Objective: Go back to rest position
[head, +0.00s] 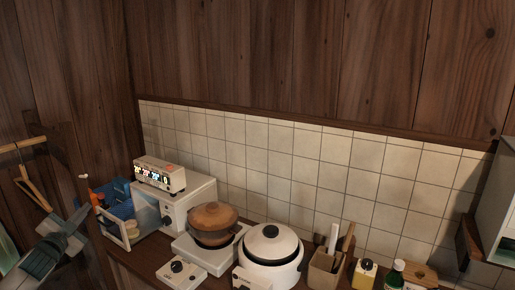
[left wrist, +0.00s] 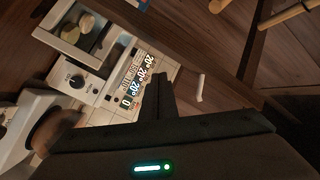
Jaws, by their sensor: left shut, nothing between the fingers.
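My left gripper (head: 78,220) is at the lower left of the head view, in front of the wooden wall and left of the counter. In the left wrist view its fingers (left wrist: 162,82) are together, with nothing between them. It is apart from the counter appliances in the head view. My right gripper is in neither view.
A wooden hanger (head: 33,188) hangs at left. The wall above is clear.

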